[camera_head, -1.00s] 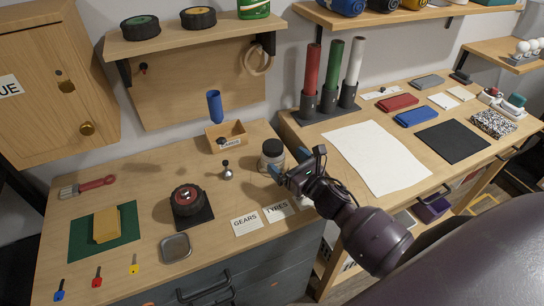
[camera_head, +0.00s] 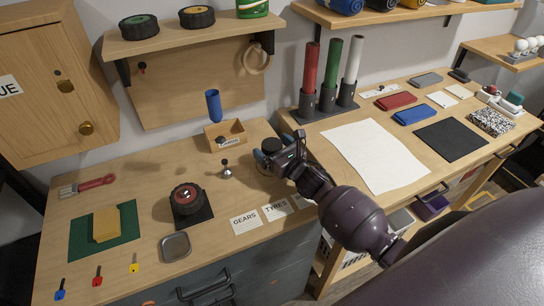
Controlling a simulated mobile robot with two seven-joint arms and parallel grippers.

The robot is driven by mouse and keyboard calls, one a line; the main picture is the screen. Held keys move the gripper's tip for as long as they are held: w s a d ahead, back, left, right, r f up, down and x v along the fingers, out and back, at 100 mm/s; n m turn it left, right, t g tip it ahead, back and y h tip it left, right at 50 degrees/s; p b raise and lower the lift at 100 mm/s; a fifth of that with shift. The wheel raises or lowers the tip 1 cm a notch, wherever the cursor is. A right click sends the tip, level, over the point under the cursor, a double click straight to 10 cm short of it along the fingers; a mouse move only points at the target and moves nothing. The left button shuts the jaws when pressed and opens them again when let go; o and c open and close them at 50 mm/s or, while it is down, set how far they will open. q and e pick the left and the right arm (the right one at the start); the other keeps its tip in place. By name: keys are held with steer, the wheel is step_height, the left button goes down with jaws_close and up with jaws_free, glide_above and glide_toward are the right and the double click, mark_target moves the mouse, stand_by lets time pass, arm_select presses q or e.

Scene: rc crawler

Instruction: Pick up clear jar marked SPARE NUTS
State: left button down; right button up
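A clear jar with a dark lid (camera_head: 271,145) stands at the back right of the left bench, mostly hidden behind my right gripper. Its marking cannot be read from here. My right gripper (camera_head: 267,159) reaches in from the right at the jar, with a bluish fingertip at the jar's left side. The fingers appear to be around the jar, but whether they press on it cannot be told. My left gripper is not in view.
A small wooden box (camera_head: 226,134) and a metal knob-like piece (camera_head: 227,170) stand left of the jar. GEARS (camera_head: 245,222) and TYRES (camera_head: 277,210) cards lie in front. A wheel (camera_head: 187,198) sits further left. The tube rack (camera_head: 326,107) stands behind right.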

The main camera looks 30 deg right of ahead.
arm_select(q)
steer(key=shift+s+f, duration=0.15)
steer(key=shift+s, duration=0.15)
arm_select(e)
steer(key=c, duration=1)
steer(key=shift+o, duration=0.2)
steer(key=shift+r, duration=0.1)
